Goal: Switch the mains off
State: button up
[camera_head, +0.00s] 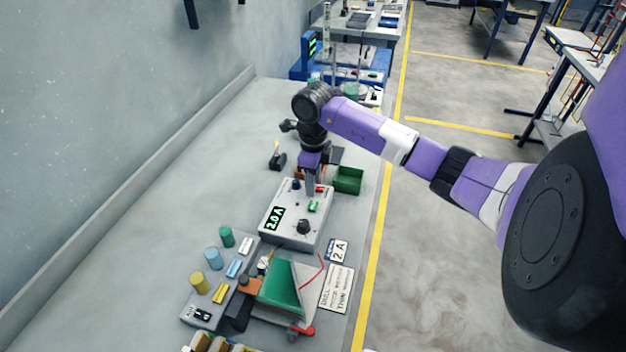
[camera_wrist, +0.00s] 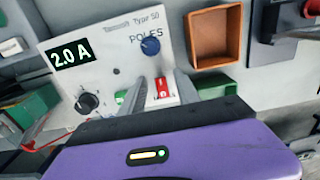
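A light grey power supply box (camera_head: 283,228) stands on the bench, its sloped panel facing up. Its panel in the wrist view (camera_wrist: 110,76) carries a display (camera_wrist: 73,54) reading 2.0 A, a black knob (camera_wrist: 87,103) and a blue knob (camera_wrist: 150,46) near the word POLES. A red switch (camera_wrist: 163,87) and a green switch (camera_wrist: 121,96) sit low on the panel; I cannot read which is the mains. My gripper (camera_head: 311,193) points down over the panel's far end. In the wrist view my gripper (camera_wrist: 161,78) is open, its grey fingers either side of the red switch; contact cannot be told.
A green bin (camera_head: 348,180) stands right of the box. An orange-brown tray (camera_wrist: 213,40) lies beyond the panel. Nearer on the bench are coloured cylinders (camera_head: 212,258), a green wedge-shaped piece (camera_head: 280,285) and label cards (camera_head: 337,288). Bare bench lies to the left.

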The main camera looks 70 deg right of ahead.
grip_shut()
jog(key=shift+f, duration=0.1)
jog(key=t+b, duration=0.2)
jog(key=b, duration=0.1)
jog(key=shift+s+d+f, duration=0.15)
jog(key=shift+s, duration=0.1)
jog(key=t+b, duration=0.1)
jog(key=b, duration=0.2)
jog(key=shift+s+t+b, duration=0.15)
jog(key=shift+t+b, duration=0.15)
jog(key=shift+b, duration=0.05)
jog(key=shift+s+r+t+b, duration=0.1)
jog(key=shift+r+t+b, duration=0.35)
jog(key=shift+b, duration=0.3)
grip_release()
